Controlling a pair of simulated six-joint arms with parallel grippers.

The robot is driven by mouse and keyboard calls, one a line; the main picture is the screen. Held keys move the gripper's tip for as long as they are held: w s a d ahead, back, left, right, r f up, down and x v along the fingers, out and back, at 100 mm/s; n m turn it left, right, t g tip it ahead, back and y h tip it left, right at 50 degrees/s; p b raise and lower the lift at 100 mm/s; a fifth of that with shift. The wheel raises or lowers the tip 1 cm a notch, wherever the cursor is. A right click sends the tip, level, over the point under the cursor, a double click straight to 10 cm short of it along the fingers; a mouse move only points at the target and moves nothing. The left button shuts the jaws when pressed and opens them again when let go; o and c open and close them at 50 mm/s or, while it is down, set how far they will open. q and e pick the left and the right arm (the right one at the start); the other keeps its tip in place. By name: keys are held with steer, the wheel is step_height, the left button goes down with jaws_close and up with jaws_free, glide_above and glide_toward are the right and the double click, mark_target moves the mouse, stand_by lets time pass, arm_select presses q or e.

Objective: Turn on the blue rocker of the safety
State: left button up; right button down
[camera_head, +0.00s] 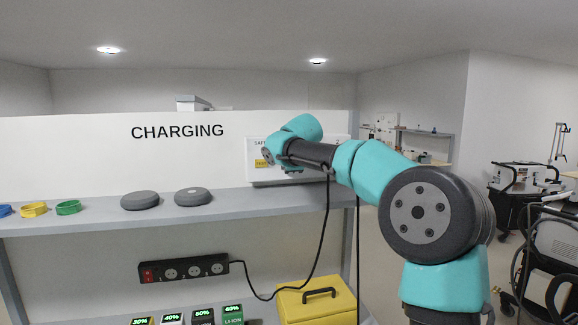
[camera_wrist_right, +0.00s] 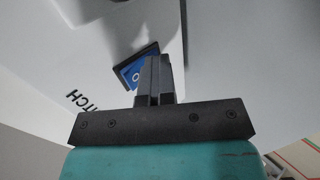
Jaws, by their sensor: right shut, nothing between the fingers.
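The white safety panel (camera_head: 256,176) stands on the shelf, marked "SAFE..." at its upper left with a yellow label. My right arm covers most of its front in the head view. The blue rocker (camera_wrist_right: 132,73) shows in the right wrist view, set in a dark frame with a white "O" mark and partly covered by the fingers. My right gripper (camera_wrist_right: 154,60) is shut and empty, its fingertips over or right by the rocker; I cannot tell whether they touch it. In the head view its fingers are hidden behind my wrist. My left gripper is not in view.
On the grey shelf (camera_head: 100,222) are two grey discs (camera_head: 193,196) and several coloured rings (camera_head: 68,207). Below are a black power strip (camera_head: 184,269) with a red switch, a yellow case (camera_head: 318,304) and several battery packs (camera_head: 203,317). A black cable hangs in front of the shelf.

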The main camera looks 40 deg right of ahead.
steer(key=shift+d+r, duration=0.15)
steer(key=shift+r, duration=0.65)
steer(key=shift+s+a+f, duration=0.25)
steer(key=shift+s+a, duration=0.05)
steer(key=s, duration=0.1)
steer(key=s+a+f, duration=0.1)
steer(key=s, duration=0.1)
steer(key=shift+a+f, duration=0.2)
steer(key=shift+a, duration=0.05)
steer(key=s+f+v, duration=0.1)
steer(key=v, duration=0.8)
steer(key=shift+s+a, duration=0.2)
steer(key=shift+s, duration=0.1)
